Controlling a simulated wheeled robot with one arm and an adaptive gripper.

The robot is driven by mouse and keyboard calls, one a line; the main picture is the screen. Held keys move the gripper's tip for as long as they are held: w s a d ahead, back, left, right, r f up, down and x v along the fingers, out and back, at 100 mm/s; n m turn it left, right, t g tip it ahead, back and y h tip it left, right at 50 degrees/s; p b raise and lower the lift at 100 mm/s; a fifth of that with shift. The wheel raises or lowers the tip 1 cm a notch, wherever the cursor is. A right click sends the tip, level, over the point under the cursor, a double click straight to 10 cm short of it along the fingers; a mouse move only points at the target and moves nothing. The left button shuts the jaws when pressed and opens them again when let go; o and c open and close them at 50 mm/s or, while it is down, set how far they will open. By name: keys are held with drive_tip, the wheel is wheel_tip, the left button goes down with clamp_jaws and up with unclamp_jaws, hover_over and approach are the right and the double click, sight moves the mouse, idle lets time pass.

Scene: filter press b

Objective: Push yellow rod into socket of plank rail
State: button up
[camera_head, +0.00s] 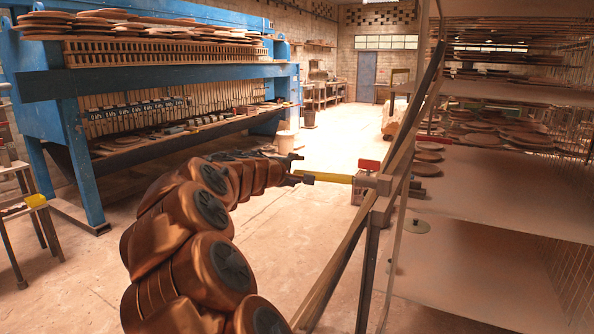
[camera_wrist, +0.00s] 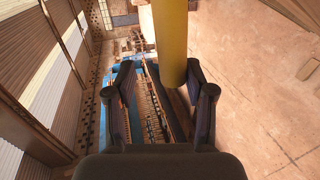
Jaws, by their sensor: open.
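The gripper is open; contact with the rod cannot be told.
A red piece (camera_head: 369,164) shows by the block's top. A blue press frame (camera_head: 66,150) stands at left, with a stool (camera_head: 36,203) holding something yellow. The floor between is mostly clear.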

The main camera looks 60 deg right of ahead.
drive_tip(key=v, duration=1.1)
drive_tip(key=shift+a+r, duration=0.1)
